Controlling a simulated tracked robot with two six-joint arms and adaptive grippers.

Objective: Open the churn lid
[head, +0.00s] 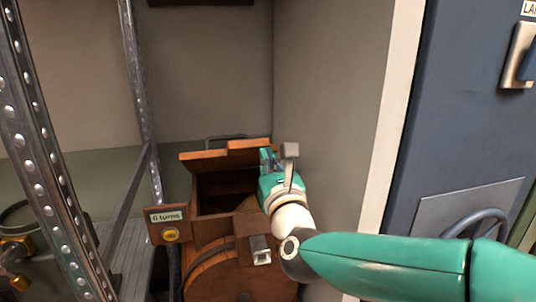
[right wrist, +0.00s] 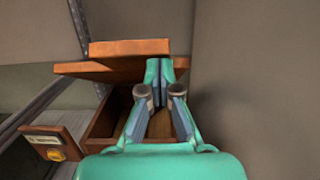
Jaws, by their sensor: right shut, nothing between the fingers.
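The churn (head: 240,277) is a reddish-brown wooden barrel with a square box-like opening on top. Its lid (head: 222,156) stands raised and tilted at the back of the opening, and the dark inside shows below it. In the right wrist view the lid (right wrist: 115,68) also stands up over the opening. My right gripper (head: 276,160) is at the right side of the opening, close to the lid's right end. Its fingers (right wrist: 160,88) are shut and empty; I cannot tell whether they touch the lid. My left gripper is not in view.
A wooden sign reading "0 turns" (head: 166,215) sticks out at the churn's left. A riveted metal rack post (head: 38,150) stands at left. A grey wall (head: 325,110) is close on the right, then a blue cabinet (head: 470,120) with a handwheel (head: 478,222).

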